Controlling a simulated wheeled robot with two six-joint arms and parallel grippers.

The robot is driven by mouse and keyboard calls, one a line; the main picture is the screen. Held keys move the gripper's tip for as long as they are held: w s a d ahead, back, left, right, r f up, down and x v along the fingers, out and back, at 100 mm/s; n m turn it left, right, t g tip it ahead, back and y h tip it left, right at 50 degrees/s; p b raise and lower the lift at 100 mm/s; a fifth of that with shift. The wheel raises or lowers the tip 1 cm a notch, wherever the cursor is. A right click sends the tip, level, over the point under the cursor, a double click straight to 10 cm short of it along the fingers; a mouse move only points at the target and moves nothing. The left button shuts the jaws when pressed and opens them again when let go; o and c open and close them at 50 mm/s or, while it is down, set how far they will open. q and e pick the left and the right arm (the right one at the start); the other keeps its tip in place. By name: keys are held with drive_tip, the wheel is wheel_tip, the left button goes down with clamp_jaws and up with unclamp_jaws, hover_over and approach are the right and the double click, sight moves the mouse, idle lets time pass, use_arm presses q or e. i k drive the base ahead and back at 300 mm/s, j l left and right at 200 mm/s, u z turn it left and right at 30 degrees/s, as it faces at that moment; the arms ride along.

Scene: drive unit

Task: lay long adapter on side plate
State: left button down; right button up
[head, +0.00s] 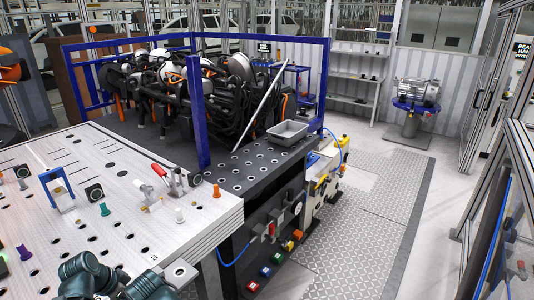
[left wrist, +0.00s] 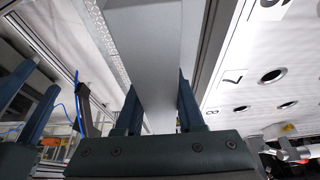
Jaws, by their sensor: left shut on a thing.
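In the left wrist view my left gripper (left wrist: 157,105) is shut on a long, smooth grey piece (left wrist: 158,50), likely the long adapter. The piece runs from between the fingers to the top edge. A second gripper (left wrist: 27,100), which looks like my right one, is at the left edge with fingers apart and nothing visible between them. In the head view dark arm parts of mine show at the bottom left; no fingertips are clear there. A dark perforated plate (head: 232,184) lies along the right side of the bench. Whether it is the side plate I cannot tell.
The light perforated bench (head: 60,215) carries a red-handled clamp (head: 165,178), a blue frame (head: 56,187) and several coloured pins. A grey tray (head: 287,133) stands at the dark plate's far end. A blue post (head: 197,110) rises behind. Most of the dark plate is bare.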

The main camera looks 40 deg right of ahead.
sight(247, 165)
drive_tip(key=i+l, duration=0.1)
drive_tip(key=l, duration=0.45)
drive_tip(key=i+l, duration=0.1)
drive_tip(key=l, duration=0.45)
drive_tip(key=i+l, duration=0.1)
drive_tip(key=l, duration=0.45)
drive_tip(key=i+l, duration=0.1)
drive_tip(key=l, duration=0.5)
drive_tip(key=i+l, duration=0.1)
drive_tip(key=l, duration=1)
drive_tip(key=i, duration=0.05)
